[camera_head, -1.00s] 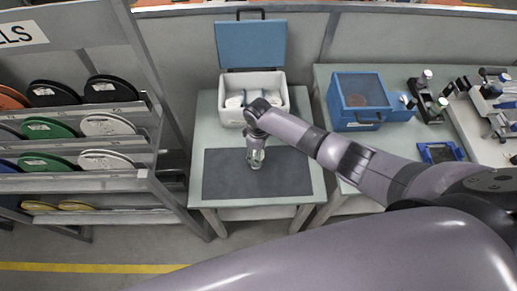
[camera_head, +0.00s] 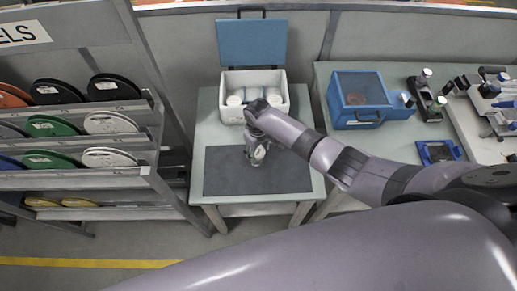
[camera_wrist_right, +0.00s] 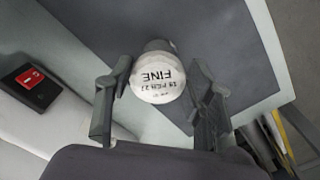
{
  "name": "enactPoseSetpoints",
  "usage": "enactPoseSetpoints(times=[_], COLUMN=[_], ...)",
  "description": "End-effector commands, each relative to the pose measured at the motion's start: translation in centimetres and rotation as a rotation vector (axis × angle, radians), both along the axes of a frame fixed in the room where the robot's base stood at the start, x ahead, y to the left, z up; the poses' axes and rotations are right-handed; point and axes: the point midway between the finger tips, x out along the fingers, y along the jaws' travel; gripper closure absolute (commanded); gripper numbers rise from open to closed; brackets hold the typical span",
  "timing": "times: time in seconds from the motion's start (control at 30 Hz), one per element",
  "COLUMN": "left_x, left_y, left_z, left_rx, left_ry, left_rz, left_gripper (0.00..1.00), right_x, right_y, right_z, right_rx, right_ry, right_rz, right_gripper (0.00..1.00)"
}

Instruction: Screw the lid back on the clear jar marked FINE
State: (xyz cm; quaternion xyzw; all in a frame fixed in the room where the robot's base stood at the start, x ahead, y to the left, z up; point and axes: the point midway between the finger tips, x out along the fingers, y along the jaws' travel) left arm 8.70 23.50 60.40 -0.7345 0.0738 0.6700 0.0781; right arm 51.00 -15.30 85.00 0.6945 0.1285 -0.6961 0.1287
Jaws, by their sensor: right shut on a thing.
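A white round lid (camera_wrist_right: 158,78) shows in the right wrist view, with FINE and a date printed on it, upside down in the picture. My right gripper (camera_head: 257,158) has its fingers on either side of the lid and is shut on it, over the dark mat (camera_head: 225,176); it also shows in the wrist view (camera_wrist_right: 160,88). A dark rounded shape (camera_wrist_right: 158,45) shows just past the lid. It may be the jar's body; I cannot tell if the lid is seated. In the head view my gripper largely hides these things. My left gripper is not in view.
An open white box (camera_head: 231,116) with a raised blue lid (camera_head: 252,42) stands behind the mat, with white-topped containers inside. A spool rack (camera_head: 110,187) stands at left. A blue case (camera_head: 360,115) and instruments (camera_head: 497,97) occupy the right table. Much of the mat is clear.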

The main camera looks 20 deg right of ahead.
Motion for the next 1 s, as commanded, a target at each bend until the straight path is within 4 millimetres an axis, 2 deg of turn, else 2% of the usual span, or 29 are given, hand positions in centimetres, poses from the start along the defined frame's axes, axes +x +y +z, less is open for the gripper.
enactPoseSetpoints(times=[0.2, 0.5, 0.87, 1.0], left_x=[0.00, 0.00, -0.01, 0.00], left_y=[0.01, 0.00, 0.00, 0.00], left_z=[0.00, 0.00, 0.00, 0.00], left_rx=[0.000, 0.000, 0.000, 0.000], left_ry=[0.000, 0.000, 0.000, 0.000], left_rz=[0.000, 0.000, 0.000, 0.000], left_gripper=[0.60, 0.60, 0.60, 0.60], right_x=[-0.01, -0.05, -0.03, -0.05], right_y=[0.07, 0.44, 0.43, 0.70], right_z=[0.01, 0.02, 0.04, 0.03], right_rx=[0.001, 0.002, 0.001, 0.003], right_ry=[-0.001, 0.000, 0.000, 0.001], right_rz=[-0.010, -0.319, -0.367, -0.522], right_gripper=[0.63, 0.63, 0.63, 0.63])
